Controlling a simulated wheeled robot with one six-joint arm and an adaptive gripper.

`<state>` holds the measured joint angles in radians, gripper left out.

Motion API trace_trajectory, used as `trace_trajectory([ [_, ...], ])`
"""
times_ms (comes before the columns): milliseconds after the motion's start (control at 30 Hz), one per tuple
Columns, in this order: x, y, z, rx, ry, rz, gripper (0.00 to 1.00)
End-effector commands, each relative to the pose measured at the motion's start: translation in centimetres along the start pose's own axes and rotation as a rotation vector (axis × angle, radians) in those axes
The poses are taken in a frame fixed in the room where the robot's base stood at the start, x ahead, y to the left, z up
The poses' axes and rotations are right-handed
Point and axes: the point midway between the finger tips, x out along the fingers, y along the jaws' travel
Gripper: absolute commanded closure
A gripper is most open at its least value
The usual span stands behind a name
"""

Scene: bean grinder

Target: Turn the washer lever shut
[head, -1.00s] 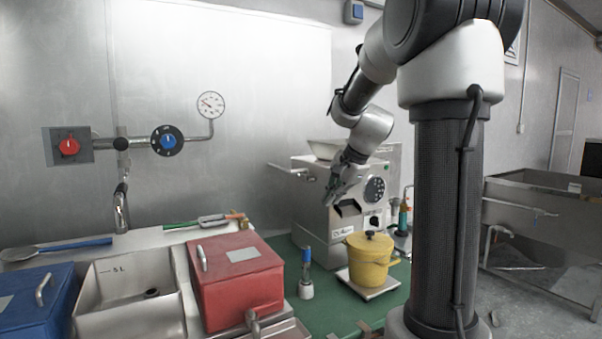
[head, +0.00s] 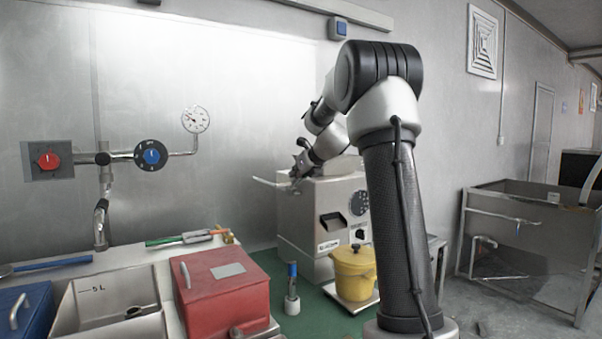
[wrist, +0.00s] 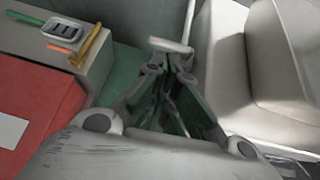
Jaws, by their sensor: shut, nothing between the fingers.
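A pale lever (head: 268,183) sticks out to the left from the upper side of the grey machine (head: 318,215). My gripper (head: 296,174) is at the machine's upper left edge, close to the lever's inner end. In the wrist view my gripper (wrist: 168,78) points away from the camera with its fingers together and nothing between them. A pale bar end, likely the lever (wrist: 171,46), shows just beyond the fingertips. I cannot tell whether they touch. The lever's joint with the machine is partly hidden by my gripper.
A yellow pot (head: 354,275) stands before the machine, with a blue-topped tool (head: 292,290) to its left. A red lidded box (head: 222,290) sits beside the sink (head: 110,310). A red knob (head: 48,160) and a blue knob (head: 151,156) are on the wall.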

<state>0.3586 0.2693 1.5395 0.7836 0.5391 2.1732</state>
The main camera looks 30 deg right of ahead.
Motion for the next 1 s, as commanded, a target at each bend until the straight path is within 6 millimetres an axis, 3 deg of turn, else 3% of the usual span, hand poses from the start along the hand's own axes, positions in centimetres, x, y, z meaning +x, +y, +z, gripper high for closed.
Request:
trace_trajectory([
  [200,4.5,0.0,-0.1,-0.001,0.001,0.001,1.0],
  [400,6.8,0.0,0.0,-0.001,0.001,0.0,1.0],
  [867,7.4,0.0,0.0,-0.002,0.0,0.0,1.0],
  [1000,8.6,0.3,0.2,-0.002,0.0,0.001,1.0],
])
